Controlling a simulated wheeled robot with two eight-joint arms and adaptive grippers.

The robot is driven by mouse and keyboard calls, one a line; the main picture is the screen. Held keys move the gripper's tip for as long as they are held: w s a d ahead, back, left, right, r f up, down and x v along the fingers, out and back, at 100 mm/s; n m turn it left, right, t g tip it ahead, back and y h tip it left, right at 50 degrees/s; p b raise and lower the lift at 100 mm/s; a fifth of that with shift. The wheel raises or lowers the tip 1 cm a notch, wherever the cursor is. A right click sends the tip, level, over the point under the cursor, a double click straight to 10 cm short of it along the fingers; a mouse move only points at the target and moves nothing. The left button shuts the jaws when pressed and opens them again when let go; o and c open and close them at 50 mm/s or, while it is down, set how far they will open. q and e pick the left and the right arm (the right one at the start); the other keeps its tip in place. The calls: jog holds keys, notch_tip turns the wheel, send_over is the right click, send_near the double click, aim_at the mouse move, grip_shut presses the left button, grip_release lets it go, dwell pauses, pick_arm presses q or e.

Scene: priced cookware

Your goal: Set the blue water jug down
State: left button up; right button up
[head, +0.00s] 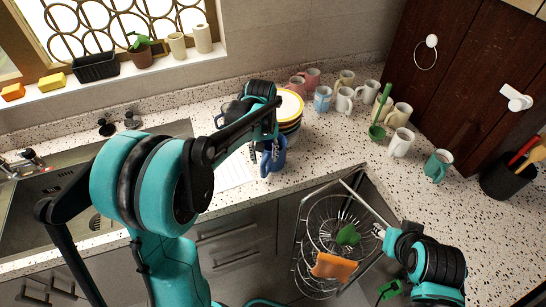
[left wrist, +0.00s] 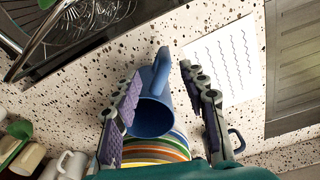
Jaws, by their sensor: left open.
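The blue water jug (head: 272,158) stands upright on the speckled counter, close in front of a stack of striped bowls. In the left wrist view the jug (left wrist: 153,118) lies between the two spread fingers of my left gripper (left wrist: 162,78), with its handle pointing away from the wrist. My left gripper (head: 264,150) is open, with a visible gap on the jug's right side in the wrist view. My right gripper (head: 380,234) is at the edge of the wire basket; its fingers are too small to read.
The striped bowl stack (head: 291,108) stands just behind the jug. A sheet of paper (left wrist: 222,62) lies beside it. Several mugs (head: 322,98) stand at the back right. The wire basket (head: 318,262) holds an orange thing and a green one. A sink (head: 50,205) is at the left.

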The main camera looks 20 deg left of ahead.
aim_at(263, 172)
pick_arm(q)
jog(key=shift+w+a+f, duration=0.1)
jog(key=shift+w+f, duration=0.15)
jog(key=shift+f, duration=0.25)
jog(key=shift+w+f, duration=0.2)
jog(key=shift+f, duration=0.3)
jog(key=f, duration=0.2)
jog(key=f+b, duration=0.1)
jog(key=f, duration=0.1)
jog(key=s+f+b, duration=0.1)
jog(key=f, duration=0.1)
jog(key=shift+a+f, duration=0.2)
jog(key=shift+f, duration=0.55)
jog(key=shift+r, duration=0.1)
grip_shut()
